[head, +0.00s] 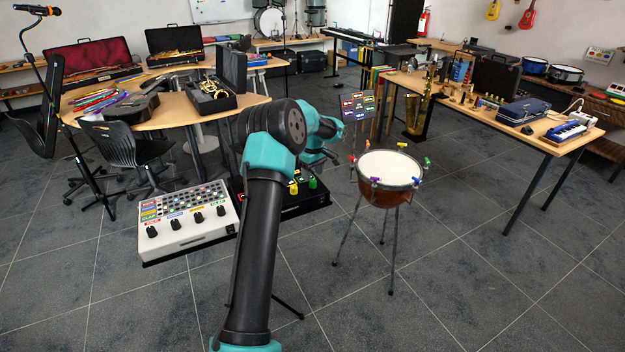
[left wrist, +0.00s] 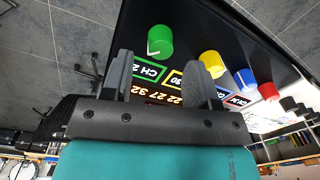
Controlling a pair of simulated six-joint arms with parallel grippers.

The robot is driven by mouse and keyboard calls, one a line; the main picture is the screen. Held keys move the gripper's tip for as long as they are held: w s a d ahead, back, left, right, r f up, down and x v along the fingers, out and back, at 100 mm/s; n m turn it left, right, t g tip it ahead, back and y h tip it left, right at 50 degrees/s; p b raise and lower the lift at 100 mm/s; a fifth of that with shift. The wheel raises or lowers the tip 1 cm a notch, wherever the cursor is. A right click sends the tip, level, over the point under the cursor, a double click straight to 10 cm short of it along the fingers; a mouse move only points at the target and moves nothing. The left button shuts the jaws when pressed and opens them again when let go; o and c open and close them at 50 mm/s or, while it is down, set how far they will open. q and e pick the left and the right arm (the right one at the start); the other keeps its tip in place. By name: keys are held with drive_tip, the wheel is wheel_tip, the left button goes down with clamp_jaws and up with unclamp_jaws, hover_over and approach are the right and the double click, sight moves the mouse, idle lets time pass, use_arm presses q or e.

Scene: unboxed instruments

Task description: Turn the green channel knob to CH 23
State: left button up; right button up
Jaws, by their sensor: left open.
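The green channel knob (left wrist: 160,40) shows in the left wrist view, standing on a black panel (left wrist: 195,25), with a white mark on the side toward my gripper. It also shows in the head view (head: 313,183). A green-framed label (left wrist: 148,72) reading "CH 2" and a partly covered digit lies beside it. My left gripper (left wrist: 157,63) is open and empty. In the left wrist view the knob appears just beyond the fingertips, apart from them. In the head view my left arm hides much of the panel. My right gripper is not in view.
A yellow knob (left wrist: 212,63), a blue knob (left wrist: 245,79) and a red knob (left wrist: 268,91) stand in a row beside the green one. A white console (head: 190,222) is left of my arm and a drum (head: 388,168) is right of it.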

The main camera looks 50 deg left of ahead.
use_arm(q)
wheel_tip(320, 180, up, 14)
drive_tip(key=shift+w+f, duration=0.2)
drive_tip(key=shift+f, duration=0.05)
idle(0.5)
drive_tip(key=d+f+m+t+h, duration=0.2)
drive_tip(key=d+f+m, duration=0.7)
drive_tip(key=d+f, duration=1.8)
drive_tip(key=s+d+f+m+h, duration=0.1)
drive_tip(key=s+d+f+m, duration=0.2)
drive_tip(key=s+d+f, duration=0.2)
drive_tip(key=s+d+f+m, duration=0.4)
drive_tip(key=s+d, duration=0.8)
drive_tip(key=s, duration=0.6)
wheel_tip(320, 180, down, 2)
drive_tip(key=shift+s+d+f+g+h, duration=0.1)
drive_tip(key=shift+s+d+g+h, duration=0.2)
drive_tip(key=shift+s+g+h, duration=0.1)
